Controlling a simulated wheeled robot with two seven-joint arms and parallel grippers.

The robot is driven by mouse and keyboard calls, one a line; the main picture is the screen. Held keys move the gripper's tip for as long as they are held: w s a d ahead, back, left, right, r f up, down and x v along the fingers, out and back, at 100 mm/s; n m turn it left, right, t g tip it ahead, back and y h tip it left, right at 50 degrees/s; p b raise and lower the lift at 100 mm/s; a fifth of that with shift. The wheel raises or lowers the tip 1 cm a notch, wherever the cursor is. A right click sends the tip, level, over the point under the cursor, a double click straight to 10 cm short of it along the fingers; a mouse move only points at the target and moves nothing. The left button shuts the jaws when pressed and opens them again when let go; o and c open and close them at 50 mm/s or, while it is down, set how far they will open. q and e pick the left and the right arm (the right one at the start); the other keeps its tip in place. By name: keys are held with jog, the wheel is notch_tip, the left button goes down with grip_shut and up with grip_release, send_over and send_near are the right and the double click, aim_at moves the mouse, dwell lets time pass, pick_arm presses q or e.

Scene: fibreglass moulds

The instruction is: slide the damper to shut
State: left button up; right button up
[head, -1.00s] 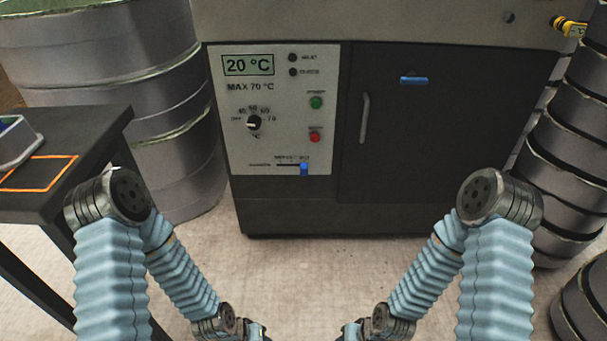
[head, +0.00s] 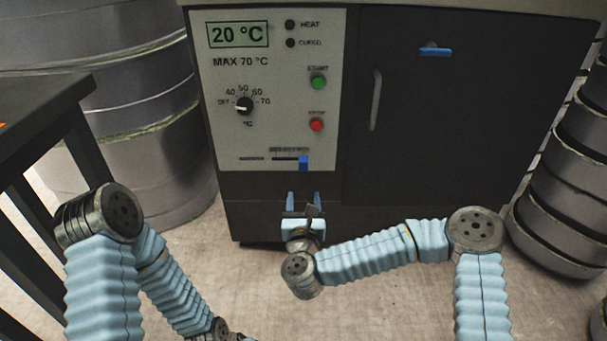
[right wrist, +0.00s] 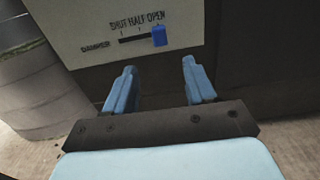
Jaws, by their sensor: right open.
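The damper is a blue slider knob (head: 303,163) on a short dark slot low on the oven's pale control panel. In the right wrist view the knob (right wrist: 159,36) stands at the right end of the slot, under the word OPEN; SHUT is at the left end. My right gripper (head: 304,200) is open and empty, just below the knob and apart from it. In the right wrist view its two blue fingers (right wrist: 159,82) point up toward the panel, with the knob beyond the gap between them. My left gripper is out of the head view.
The panel (head: 270,85) also carries a 20 °C display, a temperature dial (head: 244,105), a green button (head: 318,81) and a red button (head: 316,125). The dark oven door (head: 440,120) is closed. A dark table (head: 45,100) stands left, round moulds (head: 570,190) right.

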aim_at(303, 167)
jog(key=w, duration=1.3)
jog(key=shift+b, duration=0.35)
grip_shut()
